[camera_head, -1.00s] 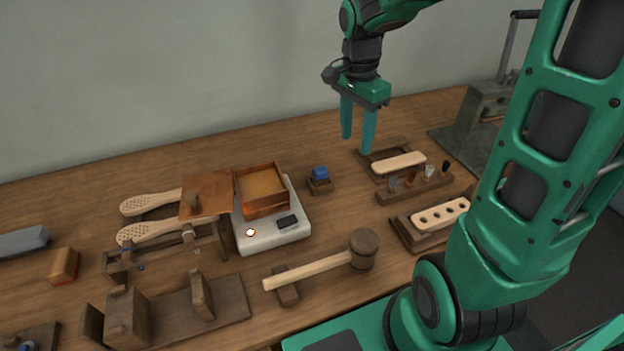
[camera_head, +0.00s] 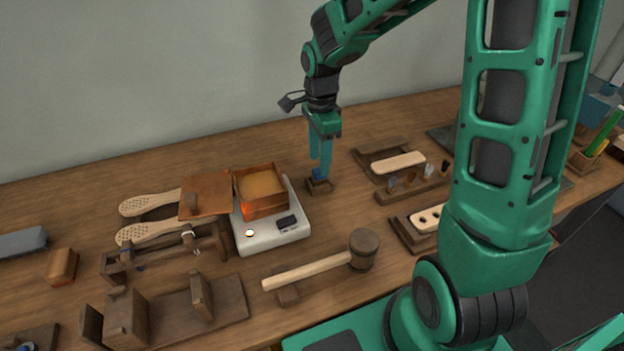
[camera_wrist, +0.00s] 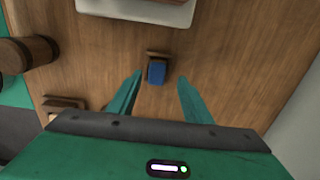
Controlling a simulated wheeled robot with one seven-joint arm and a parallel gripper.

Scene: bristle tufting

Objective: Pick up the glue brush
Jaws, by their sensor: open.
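A small blue block-shaped piece (camera_head: 318,173), likely the glue brush's grip, stands in a small dark wooden holder (camera_head: 322,188) right of the glue pot. Bristles are not visible. In the wrist view, the blue piece (camera_wrist: 156,73) lies between my two fingertips, with the holder (camera_wrist: 157,54) at its top edge. My gripper (camera_head: 320,162) is open and points down over the blue piece, partly hiding it in the head view. In the wrist view, my gripper (camera_wrist: 159,82) shows clear wood on both sides of the piece, with neither finger seen touching it.
An open wooden box with amber contents (camera_head: 262,207) sits on a white scale-like base (camera_head: 262,240) to the left. A mallet (camera_head: 320,268) lies in front. A pale wooden block in a tray (camera_head: 398,163) and a tuft rack (camera_head: 412,188) stand to the right.

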